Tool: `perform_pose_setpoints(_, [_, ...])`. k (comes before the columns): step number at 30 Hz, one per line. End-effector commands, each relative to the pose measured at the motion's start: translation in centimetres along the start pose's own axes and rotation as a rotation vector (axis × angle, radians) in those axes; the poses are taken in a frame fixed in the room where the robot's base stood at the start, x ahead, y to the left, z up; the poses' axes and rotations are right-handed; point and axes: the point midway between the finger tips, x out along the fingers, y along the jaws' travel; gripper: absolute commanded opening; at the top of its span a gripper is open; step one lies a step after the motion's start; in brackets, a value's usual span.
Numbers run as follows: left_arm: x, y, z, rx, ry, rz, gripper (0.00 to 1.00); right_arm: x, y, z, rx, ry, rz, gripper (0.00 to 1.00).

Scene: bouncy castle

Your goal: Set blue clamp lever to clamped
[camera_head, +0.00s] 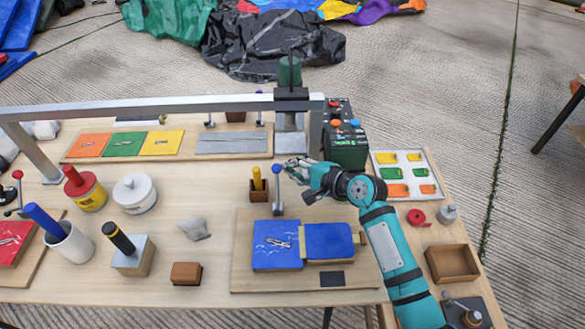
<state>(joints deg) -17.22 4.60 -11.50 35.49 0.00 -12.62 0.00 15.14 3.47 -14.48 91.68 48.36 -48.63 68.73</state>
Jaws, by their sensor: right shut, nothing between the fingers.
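The blue clamp lever (277,170) has a blue ball on a grey stem. It stands about upright at the back of a wooden board (245,280). My right gripper (289,167) comes in from the right. Its fingers are shut and empty, close to the right of the blue ball; I cannot tell whether they touch it. A blue sheet (278,258) with a small metal piece on it and a blue pad (328,241) lie on the board in front of the lever. My left gripper is not in view.
A metal gantry (170,107) spans the back of the table. A yellow-handled tool stands in a wooden holder (258,190) left of the lever. A green and black box (346,147) is behind my right arm. A red-ball lever (17,175) stands far left.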

Motion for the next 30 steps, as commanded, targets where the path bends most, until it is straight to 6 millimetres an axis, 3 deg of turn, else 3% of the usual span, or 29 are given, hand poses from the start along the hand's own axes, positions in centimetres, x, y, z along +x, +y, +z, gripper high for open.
perform_pose_setpoints(16, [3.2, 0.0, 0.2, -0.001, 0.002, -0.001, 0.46, -2.2, 0.1, 2.1, -0.239, -0.002, -0.254, 0.0])
perform_pose_setpoints(30, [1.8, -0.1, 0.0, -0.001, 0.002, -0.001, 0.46, -4.0, 0.0, 3.8, -0.261, -0.002, -0.279, 0.0])
